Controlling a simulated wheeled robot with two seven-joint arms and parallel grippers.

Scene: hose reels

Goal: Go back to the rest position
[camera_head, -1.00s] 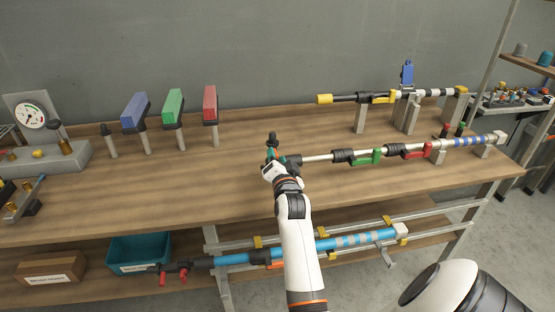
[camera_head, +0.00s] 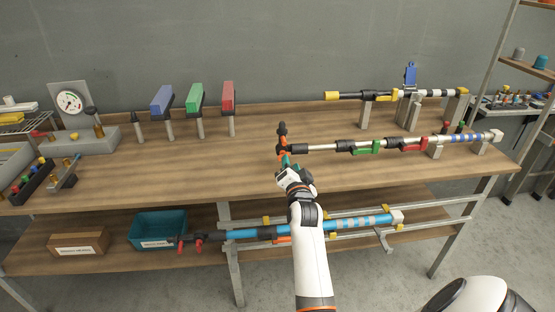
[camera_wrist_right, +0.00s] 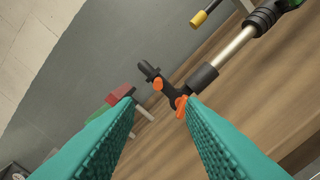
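My right gripper (camera_head: 288,162) is in the middle of the head view, over the front part of the workbench (camera_head: 200,178). In the right wrist view its two teal fingers (camera_wrist_right: 161,104) stand wide apart with nothing between them. The middle pole (camera_head: 320,147) lies on grey stands, with green and red clamps. Its left end has a black and orange fitting (camera_head: 282,143), just beyond the fingertips and apart from them. That fitting also shows in the wrist view (camera_wrist_right: 173,94). My left gripper is not in view.
A yellow-tipped pole (camera_head: 345,96) sits on stands behind. Blue, green and red blocks (camera_head: 195,97) stand on posts. A gauge (camera_head: 70,102) stands left. Below are a teal bin (camera_head: 158,229), a brown box (camera_head: 78,242) and a blue pole (camera_head: 345,225). The bench's middle front is clear.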

